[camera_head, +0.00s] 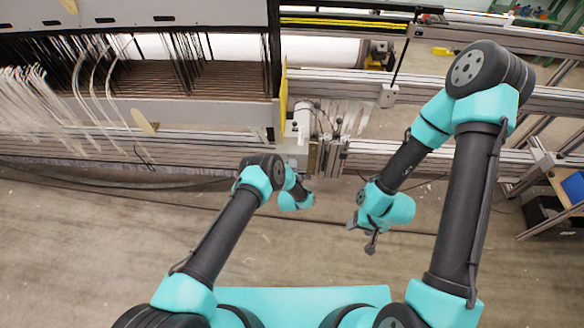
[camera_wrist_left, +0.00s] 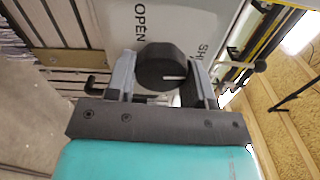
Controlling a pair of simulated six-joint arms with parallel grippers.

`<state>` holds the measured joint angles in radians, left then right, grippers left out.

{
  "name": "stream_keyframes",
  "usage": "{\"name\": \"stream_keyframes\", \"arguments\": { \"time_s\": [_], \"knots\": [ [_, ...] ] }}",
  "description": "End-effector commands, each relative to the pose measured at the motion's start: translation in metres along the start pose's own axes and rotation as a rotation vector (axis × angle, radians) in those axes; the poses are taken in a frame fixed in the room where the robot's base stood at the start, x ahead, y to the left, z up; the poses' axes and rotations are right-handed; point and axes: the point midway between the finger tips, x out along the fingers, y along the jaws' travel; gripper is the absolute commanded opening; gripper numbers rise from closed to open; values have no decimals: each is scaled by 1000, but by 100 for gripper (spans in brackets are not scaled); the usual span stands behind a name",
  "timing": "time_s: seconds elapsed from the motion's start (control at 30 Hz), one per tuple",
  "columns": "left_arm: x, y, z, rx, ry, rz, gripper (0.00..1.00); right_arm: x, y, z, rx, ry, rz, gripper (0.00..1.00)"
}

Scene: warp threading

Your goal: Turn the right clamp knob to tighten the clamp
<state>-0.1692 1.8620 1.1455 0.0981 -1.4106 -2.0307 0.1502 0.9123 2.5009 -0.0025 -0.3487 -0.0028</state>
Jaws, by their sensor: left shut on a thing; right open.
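A round black clamp knob (camera_wrist_left: 160,64) with a short white mark sits on a pale panel (camera_wrist_left: 190,22) in the left wrist view. The panel reads "OPEN" on the knob's left; lettering starting "SH" shows on its right, partly covered. My left gripper (camera_wrist_left: 163,80) is shut on the knob, one grey finger on each side. In the head view, the left wrist (camera_head: 294,198) is at the grey box (camera_head: 292,152) on the machine's front rail, and the fingertips and knob are hidden. My right gripper (camera_head: 362,236) is open and empty, above the floor right of the left one.
The loom frame with dark and white threads (camera_head: 80,80) fills the upper left. Metal rails (camera_head: 440,160) run across to the right, close to both arms. A black crate (camera_head: 545,215) stands at the far right. The concrete floor in front is clear.

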Motion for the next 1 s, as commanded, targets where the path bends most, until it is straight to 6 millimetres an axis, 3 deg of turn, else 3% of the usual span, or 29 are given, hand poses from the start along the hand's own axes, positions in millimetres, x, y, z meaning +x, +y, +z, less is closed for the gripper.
{"name": "stream_keyframes", "arguments": {
  "time_s": [0.03,0.07,0.3,0.73,1.0],
  "knots": [
    [2,-1,0,0,1,-2,25,0,0,0,0,0,0,60],
    [2,-1,0,0,1,-2,50,0,0,0,0,0,0,60],
    [1,-1,0,-1,0,-1,72,0,0,0,0,0,0,60],
    [-6,0,0,-1,1,1,74,0,0,0,0,0,0,60],
    [-39,0,0,0,1,2,74,0,0,0,0,0,0,60]
  ]
}}
